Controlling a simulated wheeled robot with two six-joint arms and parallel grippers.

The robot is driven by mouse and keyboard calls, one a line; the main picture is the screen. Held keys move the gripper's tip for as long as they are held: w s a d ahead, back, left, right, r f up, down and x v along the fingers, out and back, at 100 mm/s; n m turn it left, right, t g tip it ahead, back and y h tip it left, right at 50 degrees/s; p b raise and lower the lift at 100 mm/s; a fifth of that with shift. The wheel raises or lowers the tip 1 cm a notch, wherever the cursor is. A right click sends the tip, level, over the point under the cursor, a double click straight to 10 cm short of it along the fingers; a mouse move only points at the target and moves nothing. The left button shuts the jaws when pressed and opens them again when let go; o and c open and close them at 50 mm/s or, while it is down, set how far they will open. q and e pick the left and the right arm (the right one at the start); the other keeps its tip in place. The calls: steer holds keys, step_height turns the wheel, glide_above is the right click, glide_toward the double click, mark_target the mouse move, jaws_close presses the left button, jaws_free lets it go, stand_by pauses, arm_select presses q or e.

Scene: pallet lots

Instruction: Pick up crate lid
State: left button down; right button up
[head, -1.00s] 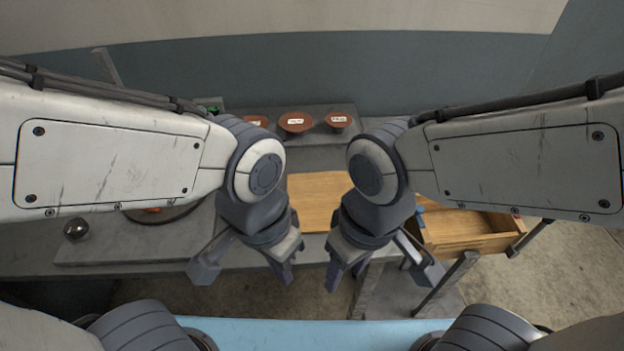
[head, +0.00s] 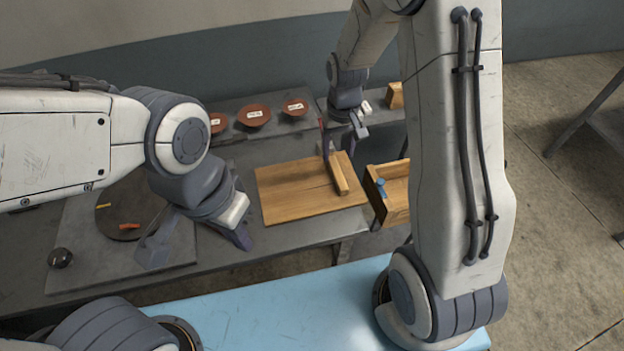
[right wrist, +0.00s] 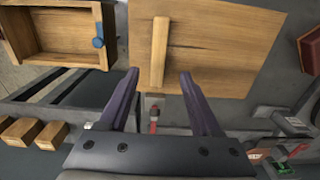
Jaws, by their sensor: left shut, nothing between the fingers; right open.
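The crate lid (head: 290,197) is a flat wooden board with a raised wooden bar as handle (head: 338,174), lying on the grey table in the head view. It also fills the upper middle of the right wrist view (right wrist: 220,50), where the handle (right wrist: 159,52) points towards my fingers. My right gripper (head: 337,150) is open above the handle's far end. In the right wrist view, its fingers (right wrist: 158,82) are spread on either side of the handle's line, empty. My left gripper (head: 243,240) is shut and empty at the table's front edge, left of the lid.
An open wooden crate (head: 395,212) with a blue piece on it stands right of the lid. Several red-brown labelled pots (head: 255,117) stand at the back. A dark round plate (head: 115,222) and a dark ball (head: 60,258) lie at left. Small wooden blocks (right wrist: 52,135) show in the wrist view.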

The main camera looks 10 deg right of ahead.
mark_target(338, 172)
step_height(338, 172, down, 3)
steer(key=shift+r, duration=0.1)
steer(key=f, duration=0.1)
steer(key=f+p, duration=0.1)
steer(key=f, duration=0.2)
steer(key=shift+s+d+p, duration=0.15)
steer(key=shift+s+p, duration=0.1)
steer(key=shift+p, duration=0.15)
steer(key=shift+f, duration=0.6)
jaws_close()
steer(key=shift+w, duration=0.1)
stand_by(0.4)
